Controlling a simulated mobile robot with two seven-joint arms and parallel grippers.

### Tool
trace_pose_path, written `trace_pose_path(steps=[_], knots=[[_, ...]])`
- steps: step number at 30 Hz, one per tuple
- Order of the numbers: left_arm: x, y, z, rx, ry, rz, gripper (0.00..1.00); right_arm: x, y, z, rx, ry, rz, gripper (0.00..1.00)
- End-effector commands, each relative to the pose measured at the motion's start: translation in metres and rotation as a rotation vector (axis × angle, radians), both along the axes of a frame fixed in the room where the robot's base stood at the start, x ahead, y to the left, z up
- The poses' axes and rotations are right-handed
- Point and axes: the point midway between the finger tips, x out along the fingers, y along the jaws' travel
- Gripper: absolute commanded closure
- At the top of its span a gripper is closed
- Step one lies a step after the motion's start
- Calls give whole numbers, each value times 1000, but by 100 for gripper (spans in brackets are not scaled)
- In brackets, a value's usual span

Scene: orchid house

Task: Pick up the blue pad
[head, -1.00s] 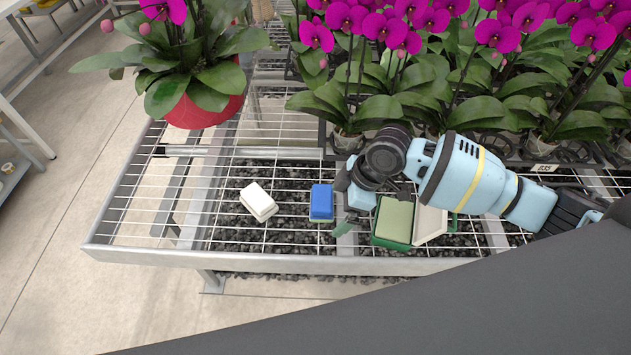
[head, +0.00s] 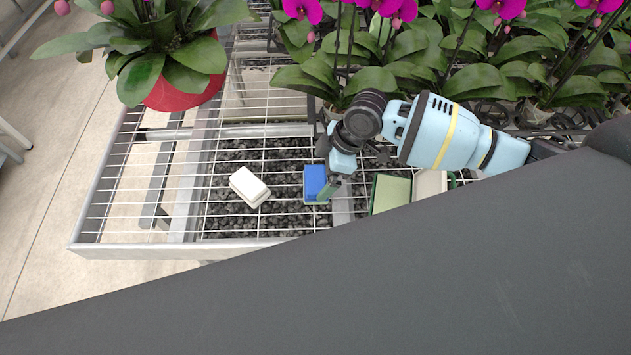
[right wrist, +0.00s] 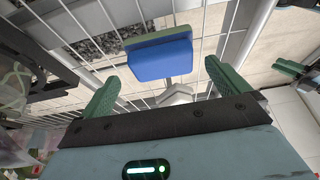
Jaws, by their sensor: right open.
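The blue pad (head: 314,179), a blue block with a green layer, lies on the wire bench top in the head view. In the right wrist view the blue pad (right wrist: 160,60) is ahead of my right gripper (right wrist: 164,86), between the lines of its two green fingers and beyond their tips. My right gripper (head: 327,170) is open and empty at the pad's right side, with a finger overlapping its edge in the head view. I cannot tell whether it touches. Green finger-like pieces (right wrist: 290,67) at the right edge of the wrist view may be my left gripper.
A white block (head: 249,187) lies left of the pad. A pale green block (head: 390,194) and a whitish one (head: 430,183) lie to the right, partly hidden. A red pot (head: 187,88) with an orchid stands behind left. Orchids line the back. The bench's left end is clear.

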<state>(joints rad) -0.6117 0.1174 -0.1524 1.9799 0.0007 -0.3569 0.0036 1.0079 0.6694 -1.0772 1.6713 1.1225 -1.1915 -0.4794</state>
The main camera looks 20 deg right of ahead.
Motion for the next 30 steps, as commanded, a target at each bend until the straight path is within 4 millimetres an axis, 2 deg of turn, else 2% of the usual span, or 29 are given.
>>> trace_pose_path(steps=[9,19,27,30], knots=[[1,-1,1,-2,-2,2,82,1,16,-39,0,4,-1,0],[1,-1,0,-2,-1,2,82,2,18,-45,0,2,0,0],[1,-1,0,-2,-1,2,82,2,18,-45,0,2,0,34],[1,-1,0,-2,-1,2,82,2,18,-45,0,1,-1,40]])
